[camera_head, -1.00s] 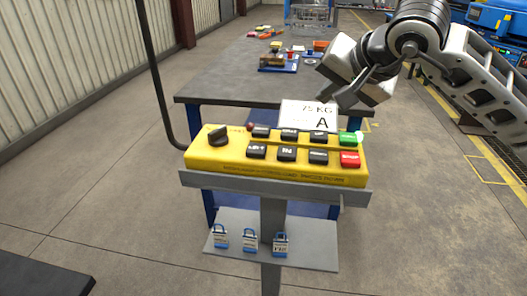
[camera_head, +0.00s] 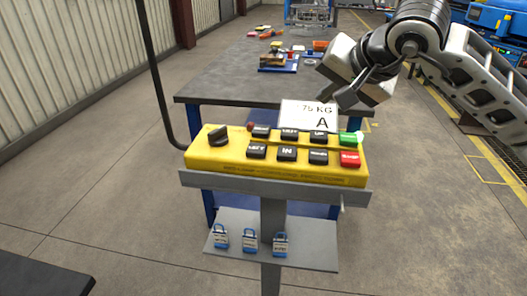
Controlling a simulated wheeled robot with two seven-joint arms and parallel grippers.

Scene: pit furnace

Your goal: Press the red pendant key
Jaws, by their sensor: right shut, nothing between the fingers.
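The yellow pendant (camera_head: 215,163) lies on a grey stand in the middle of the head view. Its red key (camera_head: 349,159) is at the front right corner, just below the green key (camera_head: 349,138). Several black keys (camera_head: 287,153) and a black rotary knob (camera_head: 218,136) are to the left. My right gripper (camera_head: 342,98) is above and behind the pendant's right end, apart from the keys. It is shut and empty, its fingertips pointing down and left. My left gripper is not in view.
A white card marked 75 KG A (camera_head: 309,115) stands behind the pendant, close to my right gripper. Padlocks (camera_head: 250,240) sit on a lower shelf (camera_head: 318,250). A grey table (camera_head: 215,80) behind holds blocks and trays. A dark pole and cable (camera_head: 153,70) rise at left.

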